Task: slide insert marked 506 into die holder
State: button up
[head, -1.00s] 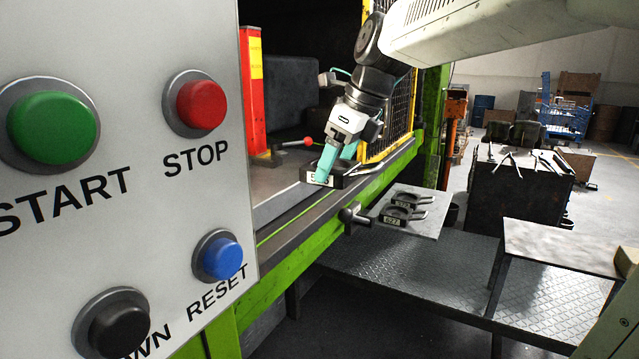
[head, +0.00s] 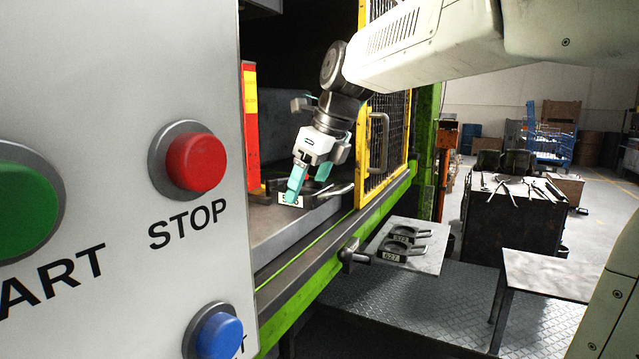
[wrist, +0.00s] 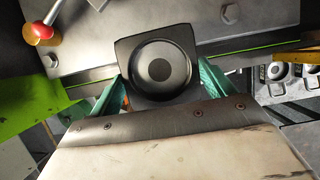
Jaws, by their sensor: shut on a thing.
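My gripper (head: 298,182) has teal fingers and is shut on a dark insert (head: 290,200) at the press opening. The insert's white front label is partly covered by a finger; a 5 and a 6 show. A handle sticks out to its right. In the wrist view the insert (wrist: 160,68) is a dark block with a round cavity, between the two teal fingertips (wrist: 160,98). It overlaps a grey bolted steel plate (wrist: 85,62). I cannot clearly make out the die holder, nor tell whether the insert touches the plate.
Two more inserts, one marked 627 (head: 392,256), lie on a side shelf (head: 432,262). A yellow mesh guard (head: 362,150) stands right of the opening, a red post (head: 251,125) left. A button panel (head: 120,90) fills the left foreground. A red-knobbed lever (wrist: 38,33) shows in the wrist view.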

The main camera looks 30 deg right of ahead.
jog(key=shift+w+a, duration=0.7)
jog(key=shift+w, duration=0.35)
jog(key=shift+w+a, duration=0.7)
jog(key=shift+w, duration=0.35)
jog(key=shift+w+a+f, duration=0.3)
jog(key=shift+w+f, duration=0.1)
jog(key=shift+f, duration=0.2)
jog(key=shift+w+a+f, duration=0.25)
jog(key=shift+w+f, duration=0.15)
jog(key=shift+f, duration=0.9)
jog(key=shift+f, duration=0.4)
